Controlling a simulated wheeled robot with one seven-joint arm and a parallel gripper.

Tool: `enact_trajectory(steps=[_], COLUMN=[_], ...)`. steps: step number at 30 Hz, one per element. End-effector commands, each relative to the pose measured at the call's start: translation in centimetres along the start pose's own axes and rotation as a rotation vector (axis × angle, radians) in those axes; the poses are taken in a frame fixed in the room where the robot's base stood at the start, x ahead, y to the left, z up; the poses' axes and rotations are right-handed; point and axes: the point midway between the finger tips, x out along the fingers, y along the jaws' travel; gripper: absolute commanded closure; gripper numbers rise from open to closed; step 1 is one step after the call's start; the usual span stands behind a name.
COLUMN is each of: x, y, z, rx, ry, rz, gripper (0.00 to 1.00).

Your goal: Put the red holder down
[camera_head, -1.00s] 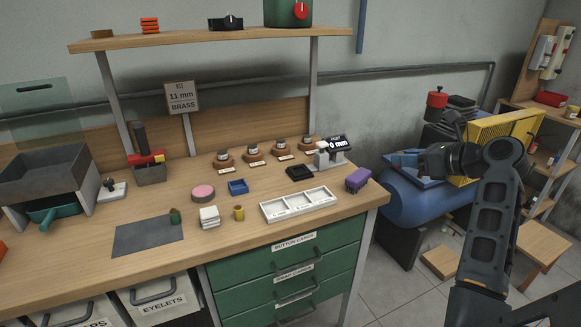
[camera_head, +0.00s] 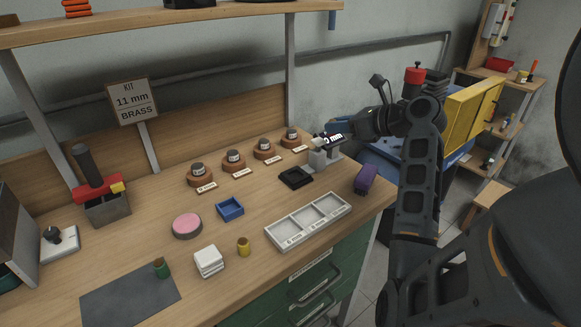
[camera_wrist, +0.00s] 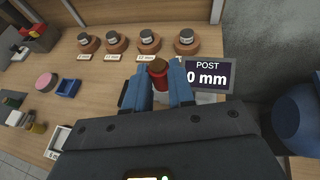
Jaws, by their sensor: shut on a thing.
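My gripper (camera_wrist: 163,90) has blue fingers shut on the red holder (camera_wrist: 158,74), a small red cylinder with a brownish top, in the wrist view. The holder sits between the fingertips, roughly upright in that picture. The post display (camera_wrist: 210,75), reading 0 mm, is right beside it on the right. In the head view my gripper (camera_head: 338,127) is at the post (camera_head: 325,157), a pale grey stand at the bench's right end. There the fingers and display overlap and the holder cannot be made out. I cannot tell whether the holder touches anything below.
Several round wooden stands (camera_head: 199,176) with grey tops line the back. A black tray (camera_head: 296,177), white sectioned tray (camera_head: 308,220), purple item (camera_head: 365,178), blue tray (camera_head: 230,209) and yellow cup (camera_head: 243,247) are nearby. A grey mat (camera_head: 130,298) lies front left.

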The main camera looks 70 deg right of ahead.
Motion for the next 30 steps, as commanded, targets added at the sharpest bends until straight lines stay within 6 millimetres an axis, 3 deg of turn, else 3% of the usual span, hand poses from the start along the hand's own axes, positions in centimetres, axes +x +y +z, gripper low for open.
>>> enact_trajectory(steps=[9,15,20,30], x=[5.2,7.3,7.9,9.3], y=[5.5,7.7,8.1,8.1], z=[-2.3,-3.1,-3.5,-7.0], rx=[0.001,0.0,0.0,0.002], ry=[0.003,0.001,0.001,0.002], rz=[0.005,0.003,0.001,0.001], gripper=[1.0,1.0,1.0,1.0])
